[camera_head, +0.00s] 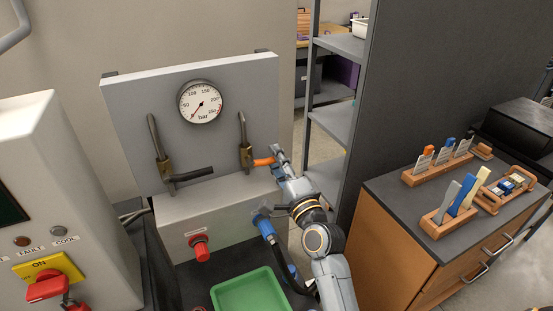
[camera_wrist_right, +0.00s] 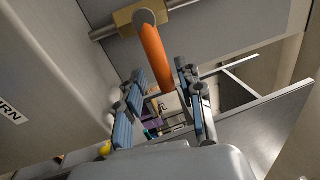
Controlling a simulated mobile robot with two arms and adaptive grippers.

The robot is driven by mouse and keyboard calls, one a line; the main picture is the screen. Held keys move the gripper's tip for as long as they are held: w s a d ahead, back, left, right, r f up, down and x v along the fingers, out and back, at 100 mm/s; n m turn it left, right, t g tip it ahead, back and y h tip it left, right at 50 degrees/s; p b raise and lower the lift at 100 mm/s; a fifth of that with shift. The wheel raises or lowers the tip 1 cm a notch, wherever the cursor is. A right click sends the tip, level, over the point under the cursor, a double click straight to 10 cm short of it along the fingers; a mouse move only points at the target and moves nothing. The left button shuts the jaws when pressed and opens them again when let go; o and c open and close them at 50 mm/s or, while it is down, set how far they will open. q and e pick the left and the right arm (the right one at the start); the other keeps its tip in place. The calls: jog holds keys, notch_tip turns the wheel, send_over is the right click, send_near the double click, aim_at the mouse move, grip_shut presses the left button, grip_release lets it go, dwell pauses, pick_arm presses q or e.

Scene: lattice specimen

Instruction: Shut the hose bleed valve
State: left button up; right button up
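A valve (camera_head: 246,156) with a brass body and an orange lever (camera_head: 264,162) sits at the right of the grey gauge panel (camera_head: 130,92). The lever sticks out roughly level to the right. No label that I can read names it. My right gripper (camera_head: 279,157) is at the lever's free end. In the right wrist view the orange lever (camera_wrist_right: 156,58) reaches down toward the space between the fingers of my right gripper (camera_wrist_right: 165,105). The fingers stand apart, and I see no clear contact. My left gripper is not in view.
A second valve with a black lever (camera_head: 193,174) is left on the panel, below the pressure gauge (camera_head: 201,102). A red knob (camera_head: 201,248) and a blue hose coupling (camera_head: 262,222) sit lower. A green tray (camera_head: 251,294) lies below. Shelving (camera_head: 337,118) stands close at right.

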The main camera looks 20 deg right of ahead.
jog(key=shift+r, duration=0.15)
jog(key=s+f, duration=0.2)
jog(key=s, duration=0.9)
jog(key=shift+s+d+f, duration=0.15)
jog(key=shift+s+d, duration=0.05)
jog(key=shift+s, duration=0.2)
